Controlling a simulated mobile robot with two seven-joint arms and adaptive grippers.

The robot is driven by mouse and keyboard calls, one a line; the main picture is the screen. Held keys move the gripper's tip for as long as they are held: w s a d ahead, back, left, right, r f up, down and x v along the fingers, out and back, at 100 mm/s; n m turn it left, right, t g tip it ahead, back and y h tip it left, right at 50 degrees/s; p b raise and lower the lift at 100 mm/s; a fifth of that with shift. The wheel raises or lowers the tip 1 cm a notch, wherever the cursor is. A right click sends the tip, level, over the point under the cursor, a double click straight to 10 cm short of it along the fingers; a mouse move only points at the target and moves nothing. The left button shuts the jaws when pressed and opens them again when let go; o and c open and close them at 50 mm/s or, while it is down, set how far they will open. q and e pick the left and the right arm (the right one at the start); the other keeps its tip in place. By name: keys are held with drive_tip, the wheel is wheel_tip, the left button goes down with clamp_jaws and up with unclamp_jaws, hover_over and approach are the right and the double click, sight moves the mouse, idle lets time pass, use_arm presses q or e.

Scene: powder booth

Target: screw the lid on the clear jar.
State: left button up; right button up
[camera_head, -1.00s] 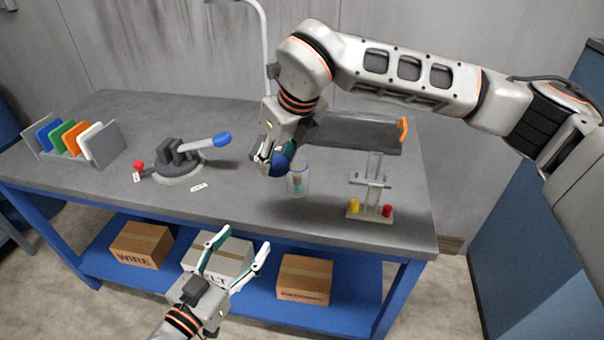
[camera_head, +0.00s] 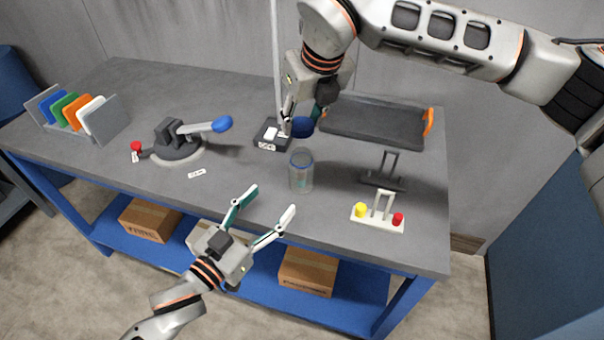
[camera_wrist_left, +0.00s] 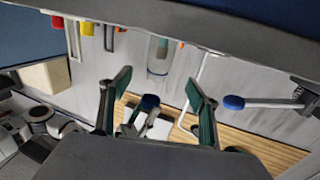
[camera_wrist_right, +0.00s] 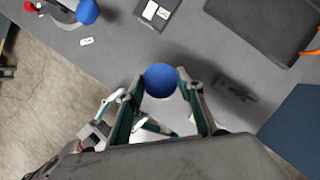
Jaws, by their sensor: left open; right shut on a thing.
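The lid also shows in the right wrist view (camera_wrist_right: 160,79), between the fingers. My left gripper (camera_head: 270,202) is open and empty at the bench's front edge, fingers pointing towards the jar. The left wrist view shows the jar (camera_wrist_left: 158,54) beyond its open fingers.
A lever device (camera_head: 178,145) stands to the left, a small black box (camera_head: 270,135) behind the jar. A black tray (camera_head: 372,122) lies at the back right. A stand with yellow and red knobs (camera_head: 378,216) is right of the jar. The bench immediately around the jar is clear.

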sight(294, 176)
use_arm(q)
drive_tip(key=x, duration=1.2)
drive_tip(key=c, duration=1.7)
use_arm(e)
drive_tip(key=shift+f, duration=2.5)
